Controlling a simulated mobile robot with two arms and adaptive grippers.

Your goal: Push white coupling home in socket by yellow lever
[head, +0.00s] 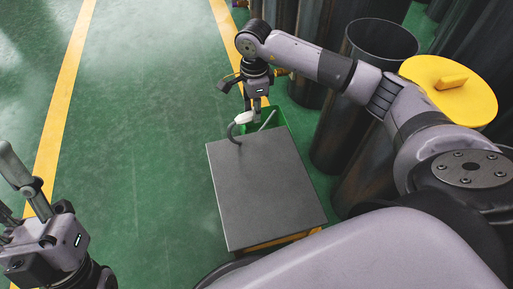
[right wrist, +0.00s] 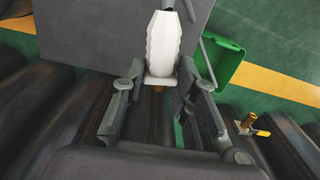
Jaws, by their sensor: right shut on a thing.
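The white coupling (head: 243,118) has a grey hose that curves down to the grey top of a box-like stand. In the right wrist view the coupling (right wrist: 162,45) is ribbed, with a flange and a brass-coloured end toward the gripper. My right gripper (head: 257,104) is shut on it, with a fingertip at each side of the flange. The yellow lever (right wrist: 262,132) sits by a brass-coloured socket (right wrist: 247,121), right of and apart from the coupling. In the head view that fitting is small and partly behind my gripper. My left gripper (head: 20,192) is open and empty at the lower left.
Dark cylinders (head: 345,125) stand at the right, one with a yellow lid (head: 430,75). The green floor at left is clear.

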